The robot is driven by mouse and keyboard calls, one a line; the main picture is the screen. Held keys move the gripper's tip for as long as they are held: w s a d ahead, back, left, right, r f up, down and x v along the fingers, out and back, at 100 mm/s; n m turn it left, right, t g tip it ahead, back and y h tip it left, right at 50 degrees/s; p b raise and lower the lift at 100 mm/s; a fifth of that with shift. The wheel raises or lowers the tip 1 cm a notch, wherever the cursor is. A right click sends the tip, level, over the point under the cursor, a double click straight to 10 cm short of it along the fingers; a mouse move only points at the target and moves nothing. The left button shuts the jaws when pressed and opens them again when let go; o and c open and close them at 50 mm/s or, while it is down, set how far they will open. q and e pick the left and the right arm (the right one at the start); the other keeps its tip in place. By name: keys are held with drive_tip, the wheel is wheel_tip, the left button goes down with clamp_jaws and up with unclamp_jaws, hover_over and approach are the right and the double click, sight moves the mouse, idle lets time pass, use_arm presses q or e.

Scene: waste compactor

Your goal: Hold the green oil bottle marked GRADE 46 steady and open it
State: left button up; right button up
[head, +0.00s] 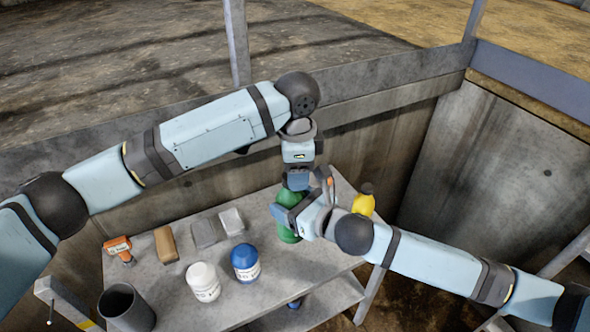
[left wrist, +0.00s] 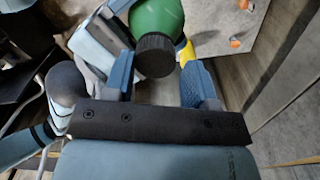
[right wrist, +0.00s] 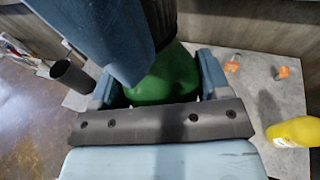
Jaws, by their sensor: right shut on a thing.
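The green oil bottle (head: 288,197) stands at the far right part of the grey table; its marking is hidden. My right gripper (head: 300,214) is shut around the bottle's body from the right. The right wrist view shows the green bottle (right wrist: 165,82) between its two fingers. My left gripper (head: 298,183) points down over the bottle's top. In the left wrist view the black ribbed cap (left wrist: 155,55) lies between the left gripper's fingers (left wrist: 158,70), with visible gaps at both sides. The left gripper is open. In the head view the cap is hidden.
A yellow bottle (head: 363,204) stands close behind my right gripper. On the table (head: 160,285) are a white jar (head: 203,282), a blue jar (head: 245,263), several blocks (head: 204,234), an orange tool (head: 118,248) and a dark cup (head: 125,306). A concrete wall (head: 190,185) runs behind.

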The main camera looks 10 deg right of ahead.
use_arm(q)
drive_tip(key=shift+o, duration=0.8)
drive_tip(key=shift+a, duration=0.1)
